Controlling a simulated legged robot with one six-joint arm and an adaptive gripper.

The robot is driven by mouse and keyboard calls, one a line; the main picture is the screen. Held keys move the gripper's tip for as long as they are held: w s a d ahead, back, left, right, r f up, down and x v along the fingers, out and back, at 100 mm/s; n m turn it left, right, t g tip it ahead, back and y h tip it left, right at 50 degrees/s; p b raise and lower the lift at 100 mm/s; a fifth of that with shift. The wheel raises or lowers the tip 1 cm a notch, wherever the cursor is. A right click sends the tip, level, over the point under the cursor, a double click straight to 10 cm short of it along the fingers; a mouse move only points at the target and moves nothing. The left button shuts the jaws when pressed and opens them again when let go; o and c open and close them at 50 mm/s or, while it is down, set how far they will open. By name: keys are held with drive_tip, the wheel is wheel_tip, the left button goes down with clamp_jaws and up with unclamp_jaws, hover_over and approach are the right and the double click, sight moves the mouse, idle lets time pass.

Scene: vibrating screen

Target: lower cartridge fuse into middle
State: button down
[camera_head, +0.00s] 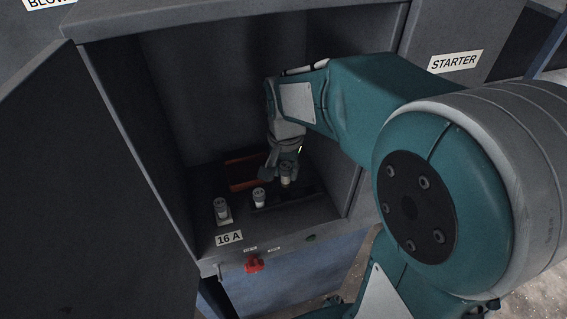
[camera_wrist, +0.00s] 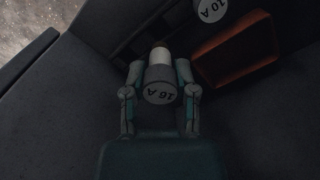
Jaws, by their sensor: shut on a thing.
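My gripper (camera_wrist: 160,88) is shut on a cartridge fuse (camera_wrist: 160,90) in the wrist view. The fuse has a grey cap marked 16 A and a pale barrel beyond it with a brass-coloured part. In the head view my gripper (camera_head: 280,172) reaches into the open cabinet, with the held fuse (camera_head: 286,173) at its fingers. Two other fuses stand at the cabinet's front: one at the left (camera_head: 221,208) by the 16 A label, and one in the middle (camera_head: 259,197). Whether the held fuse touches anything below is hidden.
An orange-brown tray (camera_wrist: 238,58) lies beside the gripper. A red knob (camera_head: 254,264) sticks out of the front below the 16 A label (camera_head: 229,238).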

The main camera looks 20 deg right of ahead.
sight(286, 182)
drive_tip(key=shift+d+f, duration=0.15)
drive_tip(key=shift+f, duration=0.65)
drive_tip(key=shift+a+f, duration=0.25)
drive_tip(key=shift+f, duration=0.65)
drive_tip(key=shift+d, duration=0.15)
drive_tip(key=shift+f, duration=1.55)
drive_tip(key=shift+c, duration=1.6)
unclamp_jaws()
wheel_tip(286, 182, up, 12)
drive_tip(key=shift+f, duration=0.1)
